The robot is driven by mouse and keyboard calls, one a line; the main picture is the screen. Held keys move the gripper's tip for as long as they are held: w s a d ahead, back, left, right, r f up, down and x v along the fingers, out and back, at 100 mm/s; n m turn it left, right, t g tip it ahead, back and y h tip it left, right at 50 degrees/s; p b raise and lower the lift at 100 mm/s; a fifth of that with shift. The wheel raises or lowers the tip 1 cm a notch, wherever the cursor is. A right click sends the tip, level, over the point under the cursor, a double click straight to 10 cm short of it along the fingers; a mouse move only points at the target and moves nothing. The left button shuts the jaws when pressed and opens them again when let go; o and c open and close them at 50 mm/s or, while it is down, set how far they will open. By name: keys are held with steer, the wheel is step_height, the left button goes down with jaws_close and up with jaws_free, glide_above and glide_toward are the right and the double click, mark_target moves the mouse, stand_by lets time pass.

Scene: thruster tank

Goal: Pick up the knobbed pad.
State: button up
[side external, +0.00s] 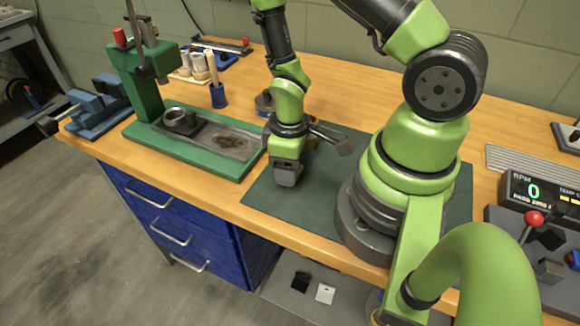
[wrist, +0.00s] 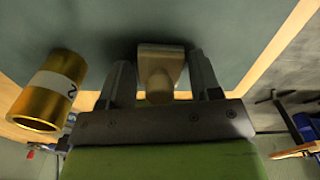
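The knobbed pad (wrist: 160,58) is a beige block with a rounded knob facing the camera. In the wrist view it sits between the two fingers of my gripper (wrist: 159,72). The fingers stand apart, one on each side of the pad, with a narrow gap visible; I see no clear grip on it. In the side view my gripper (side external: 287,178) points down, low over the dark green mat (side external: 315,205), and the pad is hidden there.
In the side view a green press base (side external: 235,168) stands left of my gripper. The mat's front is clear.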

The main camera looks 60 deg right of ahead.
steer(key=c, duration=0.4)
steer(key=shift+c, duration=0.2)
steer(key=shift+r, duration=5)
